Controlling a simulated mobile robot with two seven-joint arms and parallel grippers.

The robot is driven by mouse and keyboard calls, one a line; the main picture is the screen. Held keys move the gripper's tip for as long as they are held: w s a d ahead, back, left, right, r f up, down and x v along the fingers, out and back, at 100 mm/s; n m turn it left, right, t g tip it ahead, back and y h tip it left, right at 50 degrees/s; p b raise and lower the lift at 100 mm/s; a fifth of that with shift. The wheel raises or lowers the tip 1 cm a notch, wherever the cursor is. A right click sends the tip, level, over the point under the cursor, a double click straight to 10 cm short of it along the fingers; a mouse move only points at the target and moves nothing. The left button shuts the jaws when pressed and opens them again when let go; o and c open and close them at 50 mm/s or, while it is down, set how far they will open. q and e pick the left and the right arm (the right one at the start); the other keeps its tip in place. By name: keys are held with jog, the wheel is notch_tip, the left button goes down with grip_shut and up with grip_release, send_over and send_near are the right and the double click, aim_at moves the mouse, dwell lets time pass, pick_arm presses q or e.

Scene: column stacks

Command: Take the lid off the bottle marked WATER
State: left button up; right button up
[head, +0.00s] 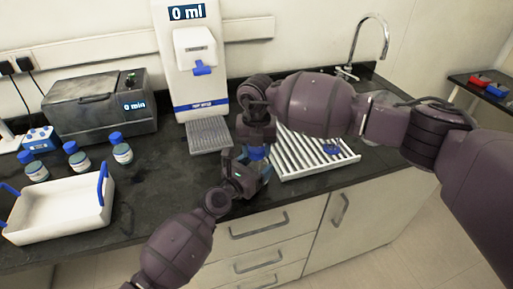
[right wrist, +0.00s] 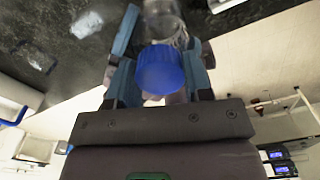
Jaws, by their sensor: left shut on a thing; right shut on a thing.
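A clear bottle (right wrist: 163,12) with a blue lid (right wrist: 160,70) is between my two grippers, over the front part of the counter. The lid also shows in the head view (head: 257,153). My right gripper (right wrist: 160,75) is shut on the lid, with a finger on each side of it. My left gripper (head: 250,172) is shut at the bottle's body, just below the right one; the arms hide most of the bottle. The lid appears to be on the bottle's neck. No WATER marking is readable on it.
Several other items stand around: three blue-lidded bottles (head: 121,149), a white tray (head: 60,222) with blue handles, a grey oven (head: 95,108) reading 0 min, and a dispenser (head: 192,60) reading 0 ml. A ribbed drainer (head: 300,160) lies right of the grippers.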

jog(key=n, duration=0.7)
jog(key=shift+r, duration=0.1)
jog(key=n, duration=1.2)
jog(key=shift+n, duration=0.4)
jog(key=n, duration=0.5)
jog(key=shift+n, duration=0.4)
jog(key=n, duration=1)
jog(key=shift+n, duration=0.4)
jog(key=n, duration=0.5)
jog(key=shift+n, duration=0.4)
jog(key=n, duration=0.4)
jog(key=shift+n, duration=0.4)
